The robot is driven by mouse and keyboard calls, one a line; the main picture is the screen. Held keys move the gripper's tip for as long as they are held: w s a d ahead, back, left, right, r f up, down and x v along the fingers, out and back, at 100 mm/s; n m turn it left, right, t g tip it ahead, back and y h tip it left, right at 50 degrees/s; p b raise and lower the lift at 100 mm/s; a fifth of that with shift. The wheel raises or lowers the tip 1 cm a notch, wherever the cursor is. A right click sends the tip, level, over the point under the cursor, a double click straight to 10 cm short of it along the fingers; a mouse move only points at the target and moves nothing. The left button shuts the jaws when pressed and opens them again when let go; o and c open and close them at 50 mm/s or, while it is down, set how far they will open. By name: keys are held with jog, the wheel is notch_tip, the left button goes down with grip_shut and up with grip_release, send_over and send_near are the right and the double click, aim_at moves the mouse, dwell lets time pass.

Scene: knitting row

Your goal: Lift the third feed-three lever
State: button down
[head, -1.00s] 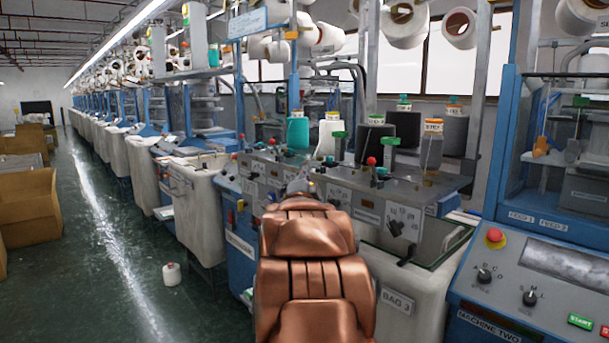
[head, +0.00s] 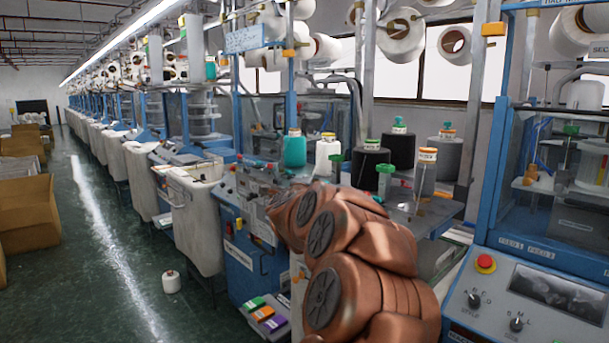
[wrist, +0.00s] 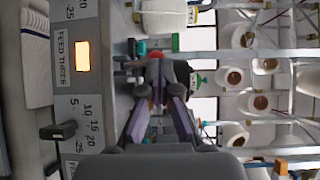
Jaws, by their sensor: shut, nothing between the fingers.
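In the wrist view my gripper (wrist: 156,72) is shut and empty, its purple-lined fingers converging over the grey top of the knitting machine. A FEED THREE label (wrist: 62,56) shows on the panel at the left, sideways, beside a lit amber window (wrist: 82,56). A red knob (wrist: 140,48) and a green one (wrist: 175,42) show near the fingertips. I cannot tell whether the fingers touch the red one, or which lever is the third. In the head view my copper arm covers much of the machine panel and hides my gripper.
Yarn cones, including a teal one (head: 295,149) and a white one (head: 327,155), stand behind the panel. A black dial knob (wrist: 66,131) sits beside its scale. Machine two (head: 535,285) stands at the right. A small white cone (head: 170,282) lies on the open aisle floor.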

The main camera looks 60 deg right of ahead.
jog(key=shift+s+d+r+m+y+p, duration=0.2)
jog(key=shift+d+r+m+y+p, duration=0.3)
jog(key=shift+p, duration=0.75)
jog(key=shift+r, duration=0.1)
jog(key=b+v, duration=0.1)
jog(key=v, duration=1.2)
jog(key=shift+a+r, duration=0.2)
jog(key=shift+a, duration=0.2)
